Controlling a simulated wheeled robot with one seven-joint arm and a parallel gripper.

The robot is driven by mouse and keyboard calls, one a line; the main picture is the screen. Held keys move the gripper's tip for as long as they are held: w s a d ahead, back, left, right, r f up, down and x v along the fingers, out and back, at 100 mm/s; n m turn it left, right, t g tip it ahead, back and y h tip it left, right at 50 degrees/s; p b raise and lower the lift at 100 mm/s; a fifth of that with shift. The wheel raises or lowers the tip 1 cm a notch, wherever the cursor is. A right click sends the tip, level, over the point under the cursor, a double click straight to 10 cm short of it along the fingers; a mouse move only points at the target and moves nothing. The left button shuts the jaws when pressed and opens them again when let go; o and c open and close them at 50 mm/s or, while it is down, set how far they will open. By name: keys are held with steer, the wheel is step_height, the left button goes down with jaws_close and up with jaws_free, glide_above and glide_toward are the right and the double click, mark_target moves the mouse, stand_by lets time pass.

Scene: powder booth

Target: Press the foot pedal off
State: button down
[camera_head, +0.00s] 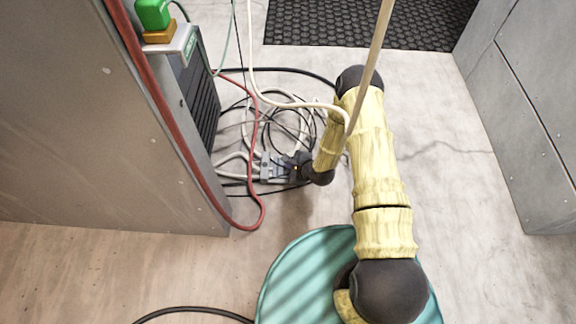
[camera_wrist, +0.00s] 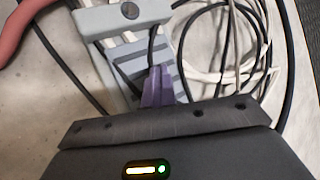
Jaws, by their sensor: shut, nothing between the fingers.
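The foot pedal (camera_head: 267,168) is a small grey-blue unit on the concrete floor, among loose cables. In the wrist view the pedal (camera_wrist: 175,75) shows a ribbed dark-and-light tread, with a grey crossbar (camera_wrist: 108,22) bearing a round screw head at its far end. My gripper (camera_wrist: 158,72) is shut and empty, its purple fingers together over the tread. I cannot tell whether the fingertips touch the tread. In the head view my gripper reaches the pedal from the right, and its fingertips are hard to make out. The pedal's near part is hidden behind my wrist housing.
Black and white cables (camera_head: 285,118) lie looped beside the pedal. A red hose (camera_head: 190,160) hangs at the left, near a vented cabinet (camera_head: 200,95). A metal panel (camera_head: 110,130) stands left, another wall (camera_head: 525,100) right. A black mat (camera_head: 365,22) lies at the back. Floor right of my arm is clear.

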steer(key=shift+s+d+p, duration=0.15)
steer(key=shift+p, duration=0.35)
steer(key=shift+r, duration=0.25)
step_height(320, 180, up, 6)
steer(key=p, duration=0.5)
steer(key=shift+f, duration=0.1)
